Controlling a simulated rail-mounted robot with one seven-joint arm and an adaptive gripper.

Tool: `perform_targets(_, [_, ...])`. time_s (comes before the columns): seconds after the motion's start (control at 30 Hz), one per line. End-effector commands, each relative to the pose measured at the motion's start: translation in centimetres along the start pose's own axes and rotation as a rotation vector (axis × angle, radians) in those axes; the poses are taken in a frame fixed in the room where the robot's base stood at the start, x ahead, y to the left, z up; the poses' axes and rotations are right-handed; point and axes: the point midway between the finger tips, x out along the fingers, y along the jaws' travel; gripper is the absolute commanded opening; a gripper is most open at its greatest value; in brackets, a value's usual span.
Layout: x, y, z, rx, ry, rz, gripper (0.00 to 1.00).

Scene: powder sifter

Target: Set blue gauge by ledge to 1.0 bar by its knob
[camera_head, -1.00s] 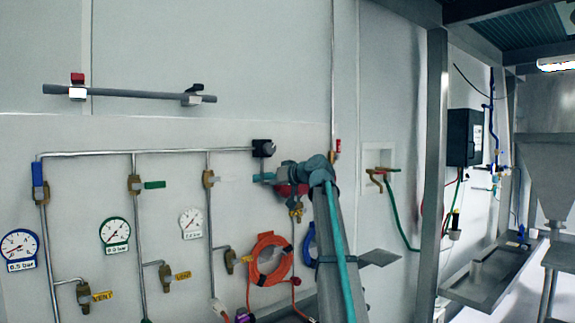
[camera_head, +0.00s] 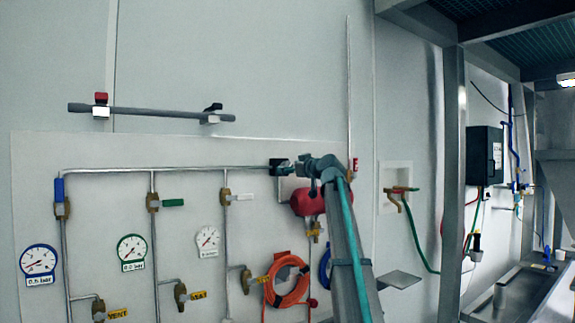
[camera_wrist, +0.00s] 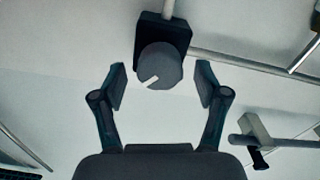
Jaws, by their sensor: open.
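A round grey knob (camera_wrist: 160,66) with a white pointer mark toward its lower left sits on a black square block (camera_wrist: 162,30) in the wrist view. In the head view the block (camera_head: 278,166) is at the right end of the wall pipe. My gripper (camera_wrist: 161,84) is open, one finger on each side of the knob's near edge, with visible gaps and no contact. In the head view my gripper (camera_head: 296,167) is at the block and partly hides the knob. A blue-rimmed gauge (camera_head: 39,260) is at far left, its label reading about 0.5 bar.
A green-rimmed gauge (camera_head: 131,250) and a white gauge (camera_head: 207,238) hang on the same panel. A red rounded body (camera_head: 308,203) and an orange hose coil (camera_head: 287,281) are below my gripper. A grey ledge (camera_head: 402,280) juts out at lower right.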

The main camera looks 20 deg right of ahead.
Motion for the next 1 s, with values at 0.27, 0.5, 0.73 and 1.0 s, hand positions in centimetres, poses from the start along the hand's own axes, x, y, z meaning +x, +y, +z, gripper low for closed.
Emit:
perform_targets(0.27, [1.8,0.0,0.1,0.001,-0.001,0.0,0.74])
perform_targets(0.5, [1.9,0.0,0.1,0.001,-0.001,0.0,0.74])
perform_targets(0.73, [1.8,0.0,0.1,0.001,-0.001,0.0,0.37])
perform_targets(1.0, [1.8,0.0,0.1,0.004,-0.001,-0.001,0.13])
